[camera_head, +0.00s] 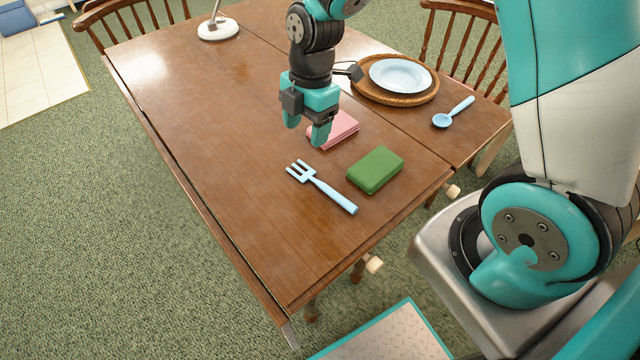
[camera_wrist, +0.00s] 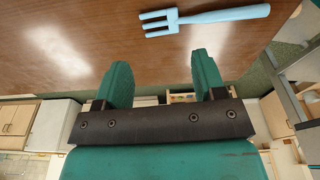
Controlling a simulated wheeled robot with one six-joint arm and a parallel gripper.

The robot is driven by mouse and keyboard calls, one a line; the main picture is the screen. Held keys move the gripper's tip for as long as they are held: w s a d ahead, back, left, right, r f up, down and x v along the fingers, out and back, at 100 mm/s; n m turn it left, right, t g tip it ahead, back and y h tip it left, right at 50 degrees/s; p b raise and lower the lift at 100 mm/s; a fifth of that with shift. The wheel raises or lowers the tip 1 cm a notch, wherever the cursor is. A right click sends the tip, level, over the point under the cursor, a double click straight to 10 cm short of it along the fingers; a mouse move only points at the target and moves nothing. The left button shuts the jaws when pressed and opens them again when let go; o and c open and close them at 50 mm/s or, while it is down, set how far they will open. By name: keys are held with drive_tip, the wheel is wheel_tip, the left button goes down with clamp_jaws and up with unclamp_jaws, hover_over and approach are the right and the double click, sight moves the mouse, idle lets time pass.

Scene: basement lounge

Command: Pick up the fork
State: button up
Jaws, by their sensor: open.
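The light blue fork (camera_head: 322,187) lies flat on the wooden table, tines toward the upper left and handle toward the lower right. My gripper (camera_head: 306,137) is open and empty above the table, beyond the fork in the head view and apart from it. In the wrist view the fork (camera_wrist: 205,19) shows near the top edge, past the two teal fingers of my gripper (camera_wrist: 165,80), with its tines to the left. No part of the fork is between the fingers.
A green block (camera_head: 375,170) lies right of the fork. A pink block (camera_head: 334,130) sits close beside my gripper, partly hidden by it. A blue plate (camera_head: 401,75) on a woven mat (camera_head: 436,92) and a blue spoon (camera_head: 454,112) lie farther right. The table (camera_head: 230,160) is clear left of the fork.

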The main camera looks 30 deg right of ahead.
sight(301, 169)
drive_tip(key=f, duration=0.3)
drive_tip(key=a+f, duration=0.1)
drive_tip(key=f, duration=0.5)
drive_tip(key=shift+s+a, duration=0.25)
drive_tip(key=shift+a, duration=0.1)
drive_tip(key=c, duration=0.6)
drive_tip(key=shift+o, duration=0.2)
